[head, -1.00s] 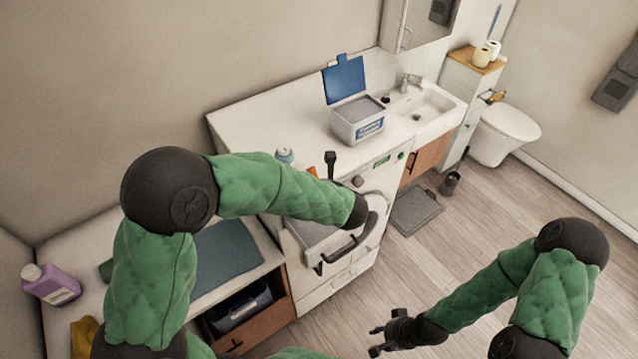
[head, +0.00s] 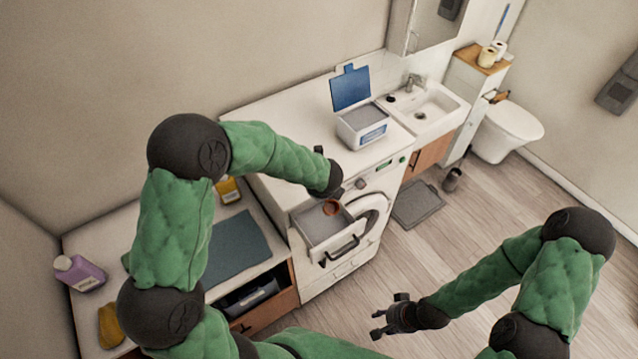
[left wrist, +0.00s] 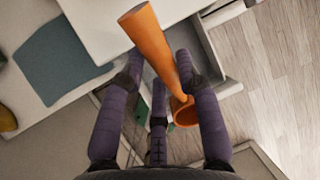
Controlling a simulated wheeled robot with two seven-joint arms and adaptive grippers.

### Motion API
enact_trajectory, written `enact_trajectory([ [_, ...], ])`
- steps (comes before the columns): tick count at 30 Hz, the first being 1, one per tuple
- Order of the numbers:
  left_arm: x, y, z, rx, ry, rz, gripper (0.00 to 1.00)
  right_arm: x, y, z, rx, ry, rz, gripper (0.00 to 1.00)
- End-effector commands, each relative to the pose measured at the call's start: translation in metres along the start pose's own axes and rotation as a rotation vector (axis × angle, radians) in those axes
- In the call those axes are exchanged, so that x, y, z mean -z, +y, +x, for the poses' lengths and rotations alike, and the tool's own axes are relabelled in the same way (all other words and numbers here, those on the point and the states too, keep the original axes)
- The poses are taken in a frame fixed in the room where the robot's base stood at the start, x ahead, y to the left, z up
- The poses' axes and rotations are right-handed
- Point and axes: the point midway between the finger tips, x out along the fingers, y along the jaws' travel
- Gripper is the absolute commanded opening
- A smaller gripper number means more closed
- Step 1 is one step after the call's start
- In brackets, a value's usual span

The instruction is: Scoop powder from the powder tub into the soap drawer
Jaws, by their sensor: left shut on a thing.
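The white powder tub (head: 360,130) stands on the counter with its blue lid (head: 350,88) raised and pale powder inside. The soap drawer (head: 318,228) is pulled out of the white washing machine. An orange scoop (left wrist: 158,48) is in my left gripper (left wrist: 162,75), shut on it with the fingers around the handle. In the head view the scoop's round cup (head: 331,207) shows over the open drawer. My left fingers are mostly hidden behind my arm there. I cannot tell whether powder is in the cup. My right gripper (head: 384,320) is open and empty, low over the floor.
The sink (head: 425,108) is right of the tub. A lower worktop at left holds a blue-grey mat (head: 232,245), a purple bottle (head: 80,274) and a yellow-labelled bottle (head: 228,191). A grey mat (head: 417,205) lies on the floor. Counter left of the tub is clear.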

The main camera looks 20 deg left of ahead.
Motion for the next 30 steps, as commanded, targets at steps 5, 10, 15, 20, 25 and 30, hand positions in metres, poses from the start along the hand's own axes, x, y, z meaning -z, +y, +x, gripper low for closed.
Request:
enact_trajectory([
  [5,-0.007,0.001,-0.001,-0.008,0.084,-0.02,0.0,-0.001,-0.008,-0.022,0.0,0.0,0.0,0.4],
  [10,-0.009,0.001,0.004,-0.009,0.148,-0.032,0.0,-0.001,-0.009,-0.024,0.0,0.0,0.0,0.4],
  [15,-0.012,0.002,0.006,-0.01,0.202,-0.042,0.0,-0.001,-0.008,-0.023,0.0,0.0,0.0,0.4],
  [20,-0.015,0.002,0.008,-0.011,0.249,-0.052,0.0,-0.001,-0.008,-0.023,0.0,0.0,0.0,0.4],
  [25,-0.018,0.002,0.009,-0.014,0.298,-0.062,0.0,-0.001,-0.008,-0.023,0.0,0.0,0.0,0.4],
  [30,-0.021,0.002,0.01,-0.013,0.348,-0.072,0.0,-0.001,-0.008,-0.023,0.0,0.0,0.0,0.4],
])
